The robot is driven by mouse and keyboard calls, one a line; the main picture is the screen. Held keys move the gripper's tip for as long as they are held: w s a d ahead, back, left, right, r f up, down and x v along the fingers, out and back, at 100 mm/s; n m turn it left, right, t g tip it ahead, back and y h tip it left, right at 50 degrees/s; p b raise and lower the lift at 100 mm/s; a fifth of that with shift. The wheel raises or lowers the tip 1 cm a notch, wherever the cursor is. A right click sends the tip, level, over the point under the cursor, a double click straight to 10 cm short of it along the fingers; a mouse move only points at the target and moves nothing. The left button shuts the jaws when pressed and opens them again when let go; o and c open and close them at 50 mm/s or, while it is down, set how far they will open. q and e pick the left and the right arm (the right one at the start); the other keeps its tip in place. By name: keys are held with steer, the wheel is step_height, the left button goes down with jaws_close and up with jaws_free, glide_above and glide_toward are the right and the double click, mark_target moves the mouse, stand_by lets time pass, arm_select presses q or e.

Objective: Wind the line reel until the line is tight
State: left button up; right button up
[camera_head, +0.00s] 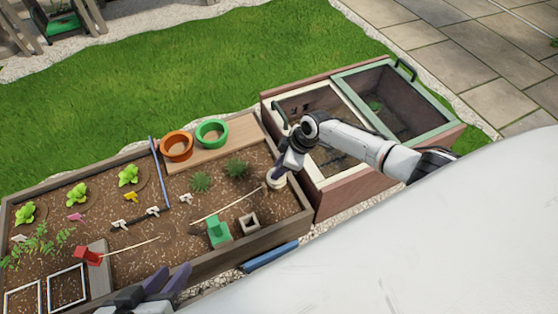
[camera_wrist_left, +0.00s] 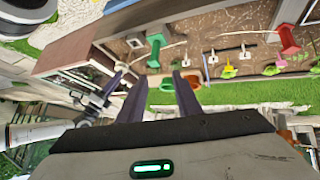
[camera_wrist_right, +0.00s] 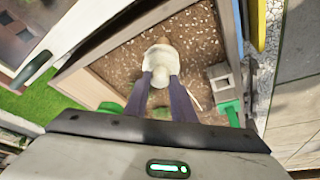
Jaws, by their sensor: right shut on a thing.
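A cream, rounded piece that looks like the reel (camera_head: 277,182) stands at the right end of the soil bed. My right gripper (camera_head: 283,172) reaches down onto it. In the right wrist view the two fingers (camera_wrist_right: 160,82) close on the sides of this cream piece (camera_wrist_right: 161,58); its lower part is hidden. A pale thin strand (camera_head: 228,205) runs from near the reel down-left across the soil; I cannot tell whether it is tight. My left gripper (camera_head: 166,283) is at the bed's front edge, away from the reel. Its fingers (camera_wrist_left: 160,92) are apart and empty.
A red block (camera_head: 88,256) is further left. Orange (camera_head: 177,146) and green (camera_head: 212,133) pots stand on a board behind. A cold frame (camera_head: 330,180) borders the right.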

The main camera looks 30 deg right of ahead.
steer(key=shift+s+a+r+m+p, duration=0.15)
steer(key=shift+r+m+p, duration=0.2)
steer(key=shift+m+p, duration=0.2)
steer(key=m+h+p, duration=0.1)
steer(key=m+p, duration=0.1)
steer(key=p, duration=0.1)
steer(key=shift+m+t, duration=0.35)
steer(key=shift+t, duration=0.05)
steer(key=shift+a+f+m+h+p, duration=0.15)
steer(key=shift+m+h+p, duration=0.35)
steer(key=shift+m+p, duration=0.55)
steer(key=shift+f+m+t+h+p, duration=0.1)
steer(key=shift+m+t+h+p, duration=0.3)
steer(key=shift+m, duration=0.45)
arm_select(q)
steer(key=s+a+r+n+t+y, duration=0.1)
steer(key=s+a+r+t, duration=0.1)
steer(key=a+r, duration=0.2)
steer(key=shift+a+r+n+y, duration=0.2)
steer(key=shift+n+y, duration=0.2)
arm_select(e)
steer(key=shift+m, duration=0.3)
arm_select(q)
steer(key=shift+p, duration=0.3)
arm_select(e)
steer(key=shift+f, duration=0.1)
steer(key=o, duration=1)
